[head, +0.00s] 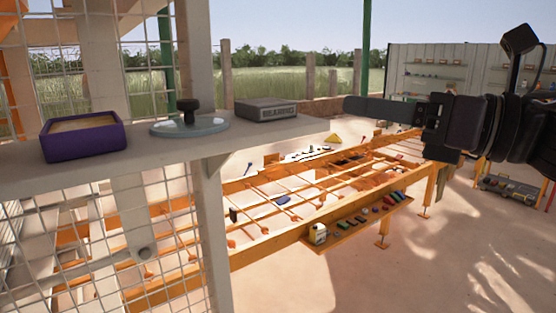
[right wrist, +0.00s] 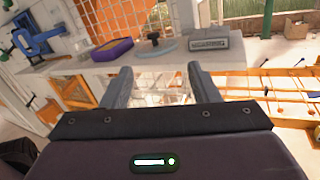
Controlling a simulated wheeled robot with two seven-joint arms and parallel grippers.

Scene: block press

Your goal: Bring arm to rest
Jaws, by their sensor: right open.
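My right gripper (head: 352,106) comes in from the right in the head view, raised in the air with its fingers pointing left, just right of the shelf's end. In the right wrist view its fingers (right wrist: 160,78) stand wide apart with nothing between them. A grey box marked "BEARING" (head: 265,109) lies on the shelf, left of the fingertips and apart from them; it also shows in the right wrist view (right wrist: 208,44). My left gripper is not in view.
The pale shelf (head: 100,163) also bears a purple open box (head: 82,137) and a round disc with a black knob (head: 190,125). Wire mesh (head: 60,245) rises beside it. A long orange frame (head: 280,250) stands beyond. A blue clamp (right wrist: 36,42) is at left. Floor at lower right is clear.

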